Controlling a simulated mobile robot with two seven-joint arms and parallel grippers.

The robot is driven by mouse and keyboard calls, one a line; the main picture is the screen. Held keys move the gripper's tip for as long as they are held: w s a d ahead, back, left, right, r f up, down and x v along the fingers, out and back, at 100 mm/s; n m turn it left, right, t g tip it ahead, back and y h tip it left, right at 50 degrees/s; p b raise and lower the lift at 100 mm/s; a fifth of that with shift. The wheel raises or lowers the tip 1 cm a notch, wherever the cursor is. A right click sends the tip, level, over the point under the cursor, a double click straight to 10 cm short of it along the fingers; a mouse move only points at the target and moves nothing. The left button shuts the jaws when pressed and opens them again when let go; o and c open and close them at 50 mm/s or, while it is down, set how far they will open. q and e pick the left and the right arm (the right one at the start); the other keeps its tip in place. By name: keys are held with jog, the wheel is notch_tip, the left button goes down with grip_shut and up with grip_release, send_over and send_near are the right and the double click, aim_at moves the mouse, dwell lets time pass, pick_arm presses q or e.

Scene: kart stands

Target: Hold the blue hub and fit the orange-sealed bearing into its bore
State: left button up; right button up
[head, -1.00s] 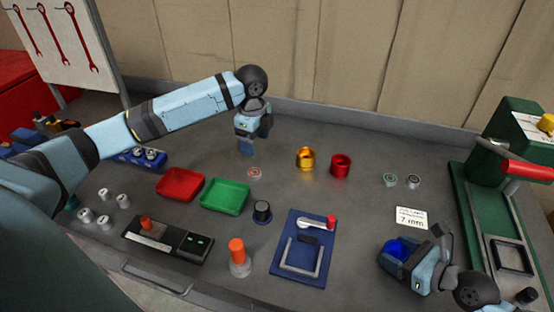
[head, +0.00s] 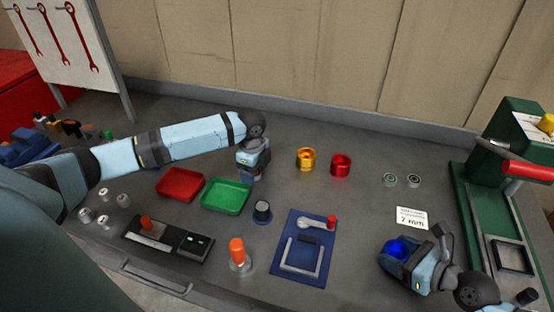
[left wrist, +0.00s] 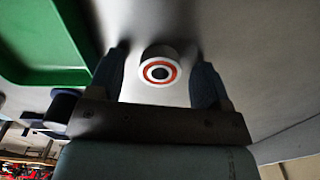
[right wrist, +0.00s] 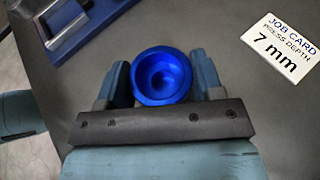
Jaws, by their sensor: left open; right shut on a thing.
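The orange-sealed bearing (left wrist: 160,72) lies on the bench between the open fingers of my left gripper (left wrist: 162,85), with a gap on each side. In the head view my left gripper (head: 253,176) points down over it and hides most of it. The blue hub (right wrist: 161,76) is in my right gripper (right wrist: 160,85), its bore facing the wrist camera. My right gripper is shut on the hub at the front right of the bench, and the hub also shows in the head view (head: 399,248).
A green tray (head: 225,196) and a red tray (head: 181,185) lie left of the left gripper. Gold (head: 306,159) and red (head: 341,165) hubs stand to its right. Two other bearings (head: 390,180) lie near the green press (head: 462,220). A job card (head: 411,217) reads 7 mm.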

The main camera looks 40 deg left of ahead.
pick_arm(q)
jog(key=c, duration=1.1)
notch_tip(320, 180, up, 10)
jog(key=shift+r, duration=0.1)
jog(key=shift+c, duration=0.2)
